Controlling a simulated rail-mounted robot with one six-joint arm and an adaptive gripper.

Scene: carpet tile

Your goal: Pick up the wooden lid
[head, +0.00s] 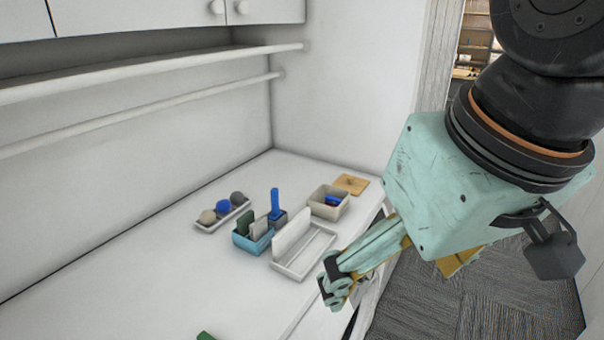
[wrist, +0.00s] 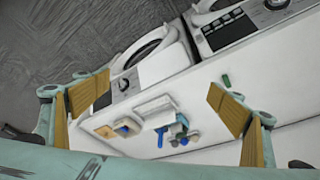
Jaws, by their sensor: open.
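The wooden lid (head: 350,184) is a flat, square, tan piece with a small knob. It lies on the white counter near its far right end, beside a cream box (head: 328,202). In the wrist view the wooden lid (wrist: 106,132) shows small, beyond the gripper. My gripper (head: 335,283) hangs in front of the counter's right edge, nearer to the head camera than the lid and apart from it. In the wrist view my gripper (wrist: 155,100) has its jaws wide apart with nothing between the pads.
A blue bin (head: 253,240) with upright pieces, a white rack (head: 304,252), and a tray (head: 223,216) with several balls stand left of the lid. A green item (head: 205,336) lies nearer. Rails (head: 150,70) run along the wall. Appliances (wrist: 150,62) show in the wrist view.

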